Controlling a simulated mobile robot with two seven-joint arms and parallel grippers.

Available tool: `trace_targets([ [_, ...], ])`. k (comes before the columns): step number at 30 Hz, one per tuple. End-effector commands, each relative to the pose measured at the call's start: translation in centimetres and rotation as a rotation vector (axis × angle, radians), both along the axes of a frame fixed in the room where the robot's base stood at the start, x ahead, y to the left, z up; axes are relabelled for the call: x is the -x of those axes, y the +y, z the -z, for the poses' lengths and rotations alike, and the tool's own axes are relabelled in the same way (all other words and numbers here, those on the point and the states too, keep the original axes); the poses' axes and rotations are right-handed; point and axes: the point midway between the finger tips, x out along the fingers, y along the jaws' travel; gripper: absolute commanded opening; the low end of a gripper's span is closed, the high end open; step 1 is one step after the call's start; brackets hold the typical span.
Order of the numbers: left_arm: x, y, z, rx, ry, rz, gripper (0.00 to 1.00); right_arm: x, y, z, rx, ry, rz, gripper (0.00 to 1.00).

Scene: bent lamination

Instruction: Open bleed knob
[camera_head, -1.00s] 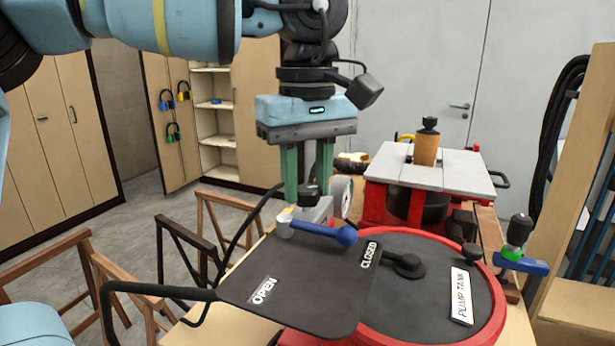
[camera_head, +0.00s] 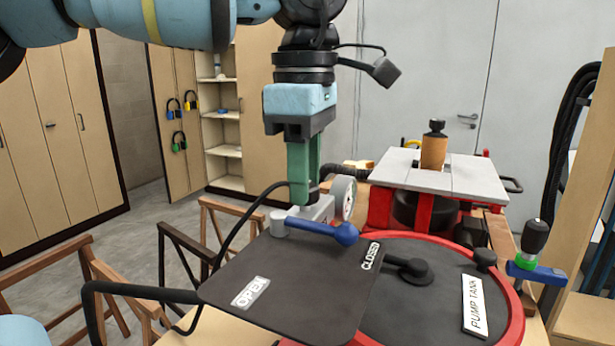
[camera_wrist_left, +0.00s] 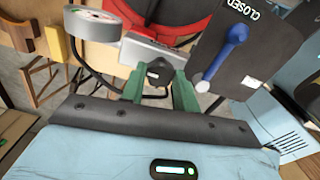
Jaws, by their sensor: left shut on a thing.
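The bleed knob (camera_wrist_left: 158,72) is a small black knob on top of a grey block (camera_wrist_left: 152,50) beside the round gauge (camera_wrist_left: 94,24). In the wrist view it sits between the green fingers of my left gripper (camera_wrist_left: 160,86), which is shut on it. In the head view my left gripper (camera_head: 304,188) points straight down at the grey block (camera_head: 315,208), and its fingers mostly hide the knob. A blue lever (camera_head: 335,232) lies just in front, over a black panel (camera_head: 290,285) marked OPEN and CLOSED. My right gripper is not in view.
The red-rimmed pump tank (camera_head: 425,300) stands to the right, with a green-and-black handled blue valve (camera_head: 535,260) at its edge. A red machine with a grey top (camera_head: 450,180) is behind. Black hoses (camera_head: 215,255) and wooden trestles (camera_head: 50,260) are at left.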

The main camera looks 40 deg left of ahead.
Motion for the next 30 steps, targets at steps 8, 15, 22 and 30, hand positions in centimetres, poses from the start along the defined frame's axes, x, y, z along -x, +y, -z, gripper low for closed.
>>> trace_targets([
  [8,-0.04,0.00,-0.02,0.000,-0.002,-0.262,0.08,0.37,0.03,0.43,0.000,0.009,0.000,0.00],
  [15,-0.04,0.00,-0.05,0.000,-0.002,-0.490,0.08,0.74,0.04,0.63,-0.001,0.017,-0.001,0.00],
  [22,-0.03,0.02,-0.08,0.000,-0.002,-0.709,0.08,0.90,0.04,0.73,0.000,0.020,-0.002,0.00],
  [30,-0.04,0.05,-0.10,0.000,-0.002,-0.966,0.08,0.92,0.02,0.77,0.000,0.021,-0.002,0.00],
])
